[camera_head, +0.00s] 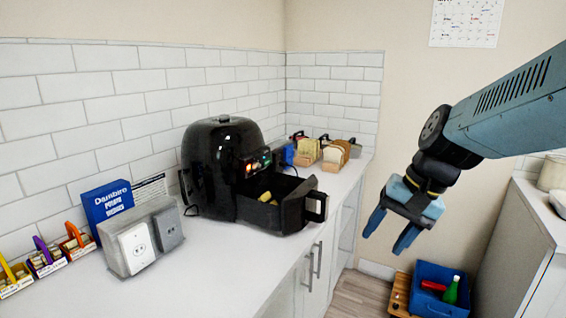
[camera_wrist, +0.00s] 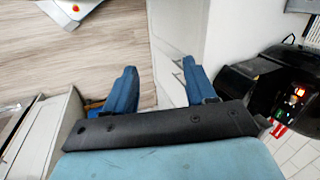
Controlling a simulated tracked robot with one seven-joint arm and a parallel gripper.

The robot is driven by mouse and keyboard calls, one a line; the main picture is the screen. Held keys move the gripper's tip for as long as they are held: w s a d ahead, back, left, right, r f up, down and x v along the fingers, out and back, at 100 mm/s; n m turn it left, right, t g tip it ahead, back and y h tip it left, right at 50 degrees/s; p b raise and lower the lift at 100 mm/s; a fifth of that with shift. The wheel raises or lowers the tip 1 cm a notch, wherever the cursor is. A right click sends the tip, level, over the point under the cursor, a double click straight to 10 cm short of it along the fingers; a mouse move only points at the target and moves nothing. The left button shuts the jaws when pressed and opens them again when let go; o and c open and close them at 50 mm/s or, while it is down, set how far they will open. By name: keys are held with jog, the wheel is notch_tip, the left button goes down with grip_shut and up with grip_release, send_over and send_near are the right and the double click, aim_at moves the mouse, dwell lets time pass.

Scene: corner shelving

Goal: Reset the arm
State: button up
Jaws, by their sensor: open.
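My blue gripper (camera_head: 390,232) hangs at the right of the head view, in the air to the right of the counter. Its two fingers point down and stand apart with nothing between them. In the wrist view the open fingers (camera_wrist: 160,88) show over the wooden floor and white cabinet doors. My arm reaches in from the right edge of the head view.
A black air fryer (camera_head: 215,160) stands on the white counter (camera_head: 215,268), its drawer (camera_head: 290,212) pulled out with something yellow inside. Bread racks (camera_head: 330,155) stand behind it. A blue crate (camera_head: 428,300) with bottles sits on the floor below my gripper. Another counter (camera_head: 530,225) is at right.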

jog(key=s+d+r+n+t+h, duration=0.3)
jog(key=d+r+n+t+h, duration=0.1)
jog(key=r, duration=0.1)
jog(key=shift+s+r, duration=0.2)
jog(key=shift+s, duration=0.1)
jog(key=shift+d, duration=0.1)
dwell(0.8)
